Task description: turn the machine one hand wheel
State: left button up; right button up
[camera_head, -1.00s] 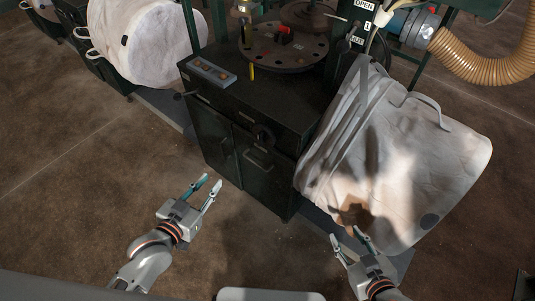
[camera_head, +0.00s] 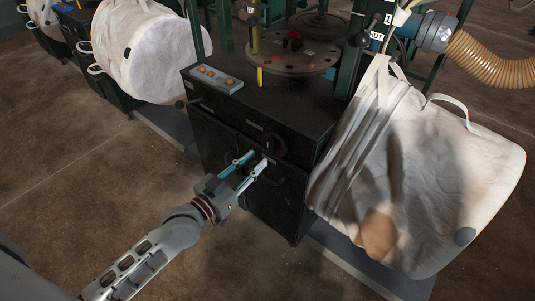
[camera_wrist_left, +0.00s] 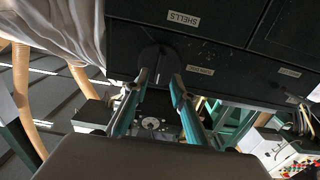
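Machine one is the dark green cabinet (camera_head: 215,125) in the middle of the head view. Its black hand wheel (camera_head: 276,146) is on the front face, dark against the panel and hard to make out. In the left wrist view a dark round wheel (camera_wrist_left: 160,56) shows just beyond the fingertips. My left gripper (camera_head: 255,161) is in front of the cabinet, close to the wheel, with its fingers apart and nothing between them. It also shows in the left wrist view (camera_wrist_left: 161,78). I cannot tell whether a fingertip touches the wheel. My right gripper is out of the head view.
A large white bulk bag (camera_head: 420,170) hangs close to the right of the cabinet. Another white bag (camera_head: 150,55) hangs at the upper left. A round plate (camera_head: 290,58) and a button box (camera_head: 216,79) sit on the cabinet top. The floor at left is clear.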

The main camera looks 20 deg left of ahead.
aim_at(268, 150)
pick_arm(q)
jog(key=shift+b+x, duration=0.35)
jog(key=shift+x, duration=2.15)
grip_shut()
